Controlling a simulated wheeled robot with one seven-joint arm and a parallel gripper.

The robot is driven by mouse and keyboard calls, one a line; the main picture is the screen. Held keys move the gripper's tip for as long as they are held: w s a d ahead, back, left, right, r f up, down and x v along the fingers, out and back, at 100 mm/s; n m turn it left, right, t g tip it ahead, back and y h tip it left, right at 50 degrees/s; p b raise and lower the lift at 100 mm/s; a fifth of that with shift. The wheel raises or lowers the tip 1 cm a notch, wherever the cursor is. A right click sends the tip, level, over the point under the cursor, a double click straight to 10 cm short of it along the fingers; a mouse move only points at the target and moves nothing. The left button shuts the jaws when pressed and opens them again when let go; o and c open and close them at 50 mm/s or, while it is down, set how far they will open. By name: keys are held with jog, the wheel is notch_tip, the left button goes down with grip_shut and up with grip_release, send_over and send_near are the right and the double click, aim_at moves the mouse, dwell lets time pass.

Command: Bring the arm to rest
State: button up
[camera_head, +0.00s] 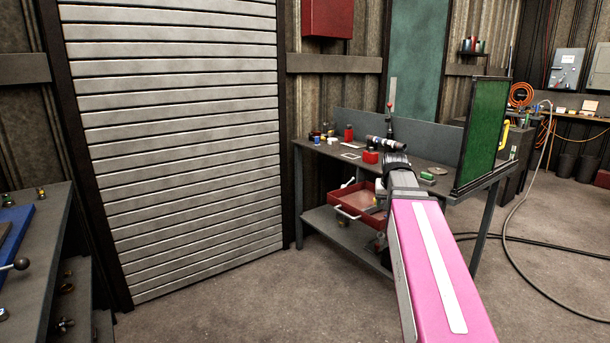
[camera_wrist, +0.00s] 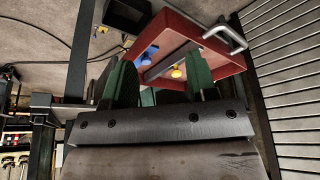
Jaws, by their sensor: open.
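My arm shows pink in the head view and reaches out toward the workbench (camera_head: 420,176). In the wrist view my gripper (camera_wrist: 161,82) shows two green-padded fingers standing well apart, with nothing held between them. In the head view the gripper is mostly hidden by my own arm. A red tray (camera_wrist: 226,62) with a metal handle lies beyond the fingertips in the wrist view. A blue piece and a yellow piece (camera_wrist: 178,73) are in it. The tray also shows in the head view (camera_head: 345,207), below the bench top, partly covered by my arm.
The bench top carries a red container (camera_head: 349,132), a red block (camera_head: 370,157) and small parts. A green panel (camera_head: 482,135) stands at its right end. A slatted shutter (camera_head: 180,140) is behind. Another table (camera_head: 62,225) is at left. Open floor lies between; a hose (camera_head: 505,240) runs at right.

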jog(key=s+a+f+g, duration=0.1)
jog(key=s+a+f, duration=0.2)
jog(key=f, duration=0.6)
jog(key=s+a+f+n+g, duration=0.1)
jog(key=s+a+f, duration=0.2)
jog(key=s+f, duration=0.5)
jog(key=s+a+f+g, duration=0.2)
jog(key=s+a+f, duration=0.2)
jog(key=f, duration=0.7)
jog(key=shift+s+f+n+y, duration=0.2)
jog(key=shift+s+n+y, duration=0.1)
jog(key=shift+s, duration=0.35)
